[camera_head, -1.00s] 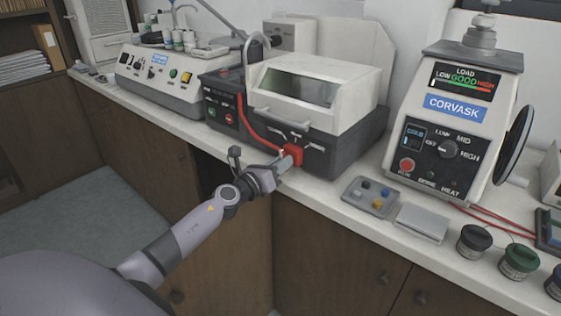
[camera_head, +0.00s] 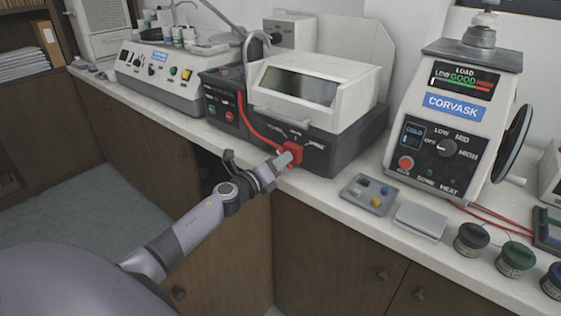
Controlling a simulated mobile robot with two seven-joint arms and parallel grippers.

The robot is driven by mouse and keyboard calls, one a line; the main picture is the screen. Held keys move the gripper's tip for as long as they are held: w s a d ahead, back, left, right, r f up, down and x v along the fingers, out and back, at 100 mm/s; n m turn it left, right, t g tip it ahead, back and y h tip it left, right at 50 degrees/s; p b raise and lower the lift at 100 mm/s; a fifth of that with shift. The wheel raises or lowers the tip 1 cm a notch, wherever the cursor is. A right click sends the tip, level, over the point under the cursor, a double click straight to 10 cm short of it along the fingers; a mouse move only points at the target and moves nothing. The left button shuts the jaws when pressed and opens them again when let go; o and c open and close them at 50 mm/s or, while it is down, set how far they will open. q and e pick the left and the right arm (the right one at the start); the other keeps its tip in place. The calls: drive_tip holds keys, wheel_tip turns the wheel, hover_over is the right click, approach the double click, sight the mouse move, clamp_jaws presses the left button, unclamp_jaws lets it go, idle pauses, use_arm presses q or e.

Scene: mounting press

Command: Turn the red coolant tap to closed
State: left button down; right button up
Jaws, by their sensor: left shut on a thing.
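The red coolant tap (camera_head: 293,152) sits on the lower front of the dark-based cutting machine (camera_head: 345,152), with a red hose running down to it from the left. My left gripper (camera_head: 279,162) is at the front of the tap, shut on its handle. The gripper hides most of the handle, so the exact angle of the handle cannot be told. My right gripper is not in view.
The machine's pale hood (camera_head: 315,88) is above the tap. To the right are a grey tray (camera_head: 352,193) with small coloured pieces, a pale flat box (camera_head: 419,221), the mounting press (camera_head: 440,185) and several lidded jars. Cabinet doors (camera_head: 330,250) are below the counter.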

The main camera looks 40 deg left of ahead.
use_arm(q)
drive_tip(key=shift+f, duration=0.1)
drive_tip(key=c, duration=1)
unclamp_jaws()
drive_tip(key=shift+c, duration=0.2)
drive_tip(key=shift+s, duration=0.1)
drive_tip(key=s, duration=0.7)
drive_tip(key=shift+a, duration=0.3)
drive_tip(key=shift+d, duration=0.1)
drive_tip(key=s+d+f+n+g, duration=0.3)
drive_tip(key=s+d+f+n, duration=0.6)
drive_tip(key=s+n, duration=0.3)
drive_tip(key=s+d+f+n+g+h, duration=0.1)
drive_tip(key=s+d+f+n+g, duration=0.3)
drive_tip(key=s+d+f+n, duration=0.6)
drive_tip(key=s+n, duration=0.3)
drive_tip(key=shift+d+n+g+p, duration=0.3)
drive_tip(key=shift+p, duration=0.1)
